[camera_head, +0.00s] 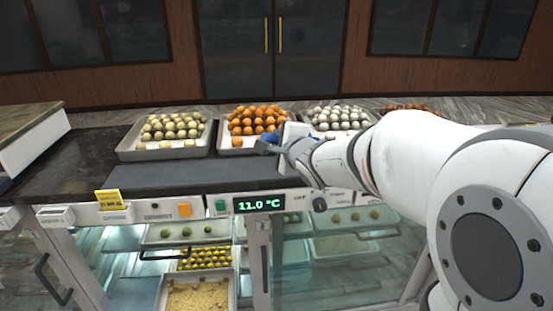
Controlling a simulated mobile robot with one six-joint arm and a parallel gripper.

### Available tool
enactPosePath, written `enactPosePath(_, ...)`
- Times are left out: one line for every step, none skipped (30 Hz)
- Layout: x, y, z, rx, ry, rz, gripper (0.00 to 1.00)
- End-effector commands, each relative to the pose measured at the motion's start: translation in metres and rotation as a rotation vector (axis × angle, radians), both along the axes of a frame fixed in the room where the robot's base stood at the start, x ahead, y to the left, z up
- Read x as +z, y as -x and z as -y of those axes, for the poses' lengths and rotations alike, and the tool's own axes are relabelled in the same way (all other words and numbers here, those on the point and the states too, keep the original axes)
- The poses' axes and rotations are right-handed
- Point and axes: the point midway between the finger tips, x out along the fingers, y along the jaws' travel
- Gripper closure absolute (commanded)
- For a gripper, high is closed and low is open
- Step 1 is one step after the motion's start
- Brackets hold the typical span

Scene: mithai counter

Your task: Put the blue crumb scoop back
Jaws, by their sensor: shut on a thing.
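The blue crumb scoop (269,136) shows only as a small blue patch at the front right of the tray of orange sweets (232,144). My gripper (275,144) is at the end of my white arm, which reaches in from the right. It is shut on the scoop, at or just above the counter's back row of trays. The scoop's shape and handle are mostly hidden by the gripper, and I cannot tell whether it touches the tray or the sweets.
A tray of pale green sweets (128,149) stands left, and white sweets (338,117) stand right, partly behind my arm. The dark countertop (170,176) in front is clear. Below are a temperature display (259,204) and a glass case with a tray of yellow crumbs (200,296).

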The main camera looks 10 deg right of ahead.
Motion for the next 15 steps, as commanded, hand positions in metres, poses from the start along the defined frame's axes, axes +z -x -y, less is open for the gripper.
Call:
enactPosePath(-0.011,0.0,-0.003,0.004,-0.001,-0.001,0.97)
enactPosePath(-0.015,0.0,-0.004,0.006,0.0,-0.002,0.97)
enactPosePath(-0.018,0.0,-0.005,0.009,-0.001,-0.001,0.97)
enactPosePath(-0.02,0.0,-0.007,0.012,-0.001,0.0,0.97)
enactPosePath(-0.022,0.001,-0.007,0.014,0.0,-0.001,0.97)
enactPosePath(-0.026,0.001,-0.008,0.015,0.0,-0.001,0.97)
enactPosePath(-0.029,0.001,-0.009,0.016,-0.002,-0.001,0.97)
enactPosePath(-0.034,0.001,-0.01,0.017,0.0,-0.001,0.97)
enactPosePath(-0.04,0.001,-0.01,0.018,-0.001,-0.002,0.97)
enactPosePath(-0.045,0.001,-0.011,0.02,-0.001,-0.004,0.97)
enactPosePath(-0.049,0.001,-0.011,0.02,0.0,-0.002,0.97)
enactPosePath(-0.053,0.001,-0.012,0.02,-0.001,-0.003,0.97)
enactPosePath(-0.055,0.001,-0.012,0.021,-0.001,0.0,0.97)
enactPosePath(-0.057,0.001,-0.012,0.022,0.0,0.0,0.97)
enactPosePath(-0.059,0.001,-0.012,0.022,0.0,0.001,0.97)
